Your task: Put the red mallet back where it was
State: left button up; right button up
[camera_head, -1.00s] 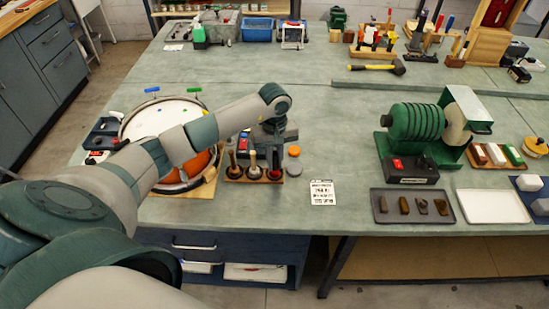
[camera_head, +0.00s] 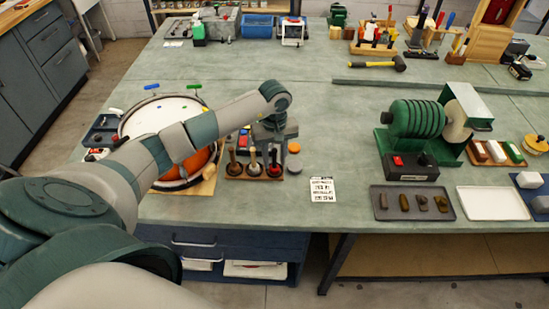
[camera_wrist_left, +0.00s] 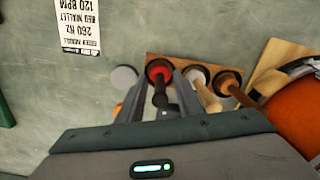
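The red mallet (camera_head: 274,169) stands in the right-hand place of a small wooden rack (camera_head: 234,173), its dark handle pointing up. In the left wrist view the red mallet (camera_wrist_left: 158,69) shows its red head at the rack, with the black handle rising toward the camera. My left gripper (camera_wrist_left: 161,92) is open, its two grey fingers on either side of the handle with gaps between. Two other mallets, one with a pale handle (camera_wrist_left: 207,98) and one with a brown handle (camera_wrist_left: 236,93), stand beside it. My right gripper is not in view.
A drum (camera_head: 165,113) with an orange side stands left of the rack. A printed card (camera_head: 322,190) lies to its right, with an orange-topped round item (camera_head: 294,148) close by. A green machine (camera_head: 420,120) stands further right. The bench between is clear.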

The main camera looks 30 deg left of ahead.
pick_arm(q)
notch_tip(320, 180, up, 11)
jog(key=b, duration=0.5)
jog(key=shift+w+f, duration=0.1)
jog(key=shift+f, duration=0.05)
jog(key=shift+r+b, duration=0.4)
jog(key=shift+r, duration=0.3)
